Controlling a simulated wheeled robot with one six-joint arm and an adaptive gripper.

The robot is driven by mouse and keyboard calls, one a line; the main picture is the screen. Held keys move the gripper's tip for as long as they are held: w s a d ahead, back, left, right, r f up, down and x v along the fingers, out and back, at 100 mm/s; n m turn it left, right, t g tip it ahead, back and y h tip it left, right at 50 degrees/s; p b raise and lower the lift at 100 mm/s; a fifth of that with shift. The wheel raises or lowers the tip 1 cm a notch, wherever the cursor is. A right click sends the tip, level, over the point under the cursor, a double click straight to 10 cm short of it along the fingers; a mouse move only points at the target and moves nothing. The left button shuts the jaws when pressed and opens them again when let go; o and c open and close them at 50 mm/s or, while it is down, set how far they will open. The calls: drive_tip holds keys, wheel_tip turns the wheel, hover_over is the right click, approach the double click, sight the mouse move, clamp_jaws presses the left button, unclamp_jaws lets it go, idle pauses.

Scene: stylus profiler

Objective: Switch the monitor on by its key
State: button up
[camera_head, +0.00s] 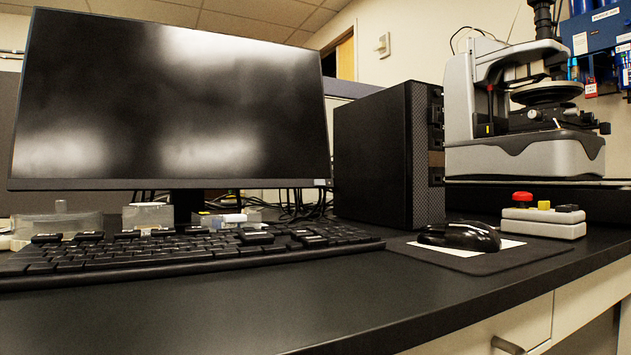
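The monitor (170,100) stands on the black bench at the left, its screen dark with only blurred reflections on it. Its lower bezel (250,184) runs above the keyboard. A small pale mark (319,183) shows at the bezel's lower right corner; I cannot tell whether it is the key or a label. No other key on the monitor can be made out, and its underside and back are hidden. My gripper is not in view.
A black keyboard (150,260) lies before the monitor, with clear boxes (148,215) behind it. A black computer tower (370,155) stands right of the monitor. A mouse (460,236), a button box (543,228) and the profiler (520,155) are farther right. The front bench strip is clear.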

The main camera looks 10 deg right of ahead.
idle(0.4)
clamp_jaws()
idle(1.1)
